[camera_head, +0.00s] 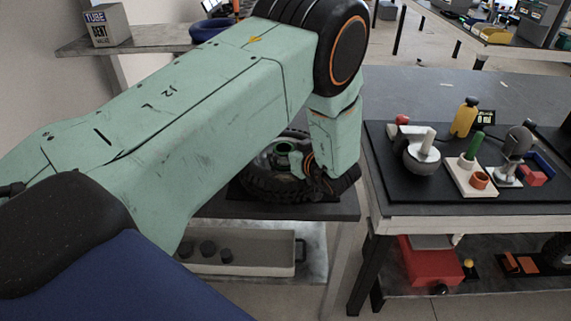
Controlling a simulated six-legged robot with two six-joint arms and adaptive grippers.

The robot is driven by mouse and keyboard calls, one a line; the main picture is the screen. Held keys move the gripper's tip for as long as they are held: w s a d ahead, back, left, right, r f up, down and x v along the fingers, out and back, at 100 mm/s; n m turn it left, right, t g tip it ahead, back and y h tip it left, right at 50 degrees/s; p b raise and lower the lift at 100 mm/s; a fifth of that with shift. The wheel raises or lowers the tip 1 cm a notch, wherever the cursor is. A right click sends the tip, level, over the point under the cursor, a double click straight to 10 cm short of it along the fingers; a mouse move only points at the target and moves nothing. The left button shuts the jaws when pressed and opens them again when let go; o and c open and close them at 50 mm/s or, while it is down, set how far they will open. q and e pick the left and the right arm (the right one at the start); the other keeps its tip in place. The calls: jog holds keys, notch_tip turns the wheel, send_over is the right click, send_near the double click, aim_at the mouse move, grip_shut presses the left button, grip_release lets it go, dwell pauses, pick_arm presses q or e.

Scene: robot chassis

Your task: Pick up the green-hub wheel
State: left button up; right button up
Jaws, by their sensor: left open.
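The green-hub wheel (262,181) lies on its side on a dark mat on the small grey table at centre. Its tyre is black and its hub is green. My left arm crosses from the left and hides the wheel's left and far parts. My left gripper (330,184) points down at the wheel's right side, close to the tyre. It is open, and I cannot tell whether its fingers touch the tyre. My right gripper is not in view.
A workbench (420,90) at right holds a black tray with a grey kettle-like object (421,158), a yellow bottle (464,118) and other parts. A grey bin (250,250) stands below the wheel's table. A box (104,25) sits on a shelf at upper left.

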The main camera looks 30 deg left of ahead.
pick_arm(q)
jog(key=x, duration=0.2)
jog(key=shift+a+f, duration=0.15)
jog(key=shift+a, duration=0.2)
jog(key=shift+d, duration=0.3)
jog(key=shift+c, duration=0.6)
jog(key=shift+a, duration=0.2)
jog(key=c, duration=0.6)
jog(key=shift+d, duration=0.1)
grip_shut()
jog(key=shift+w+r, duration=0.15)
jog(key=shift+r, duration=0.15)
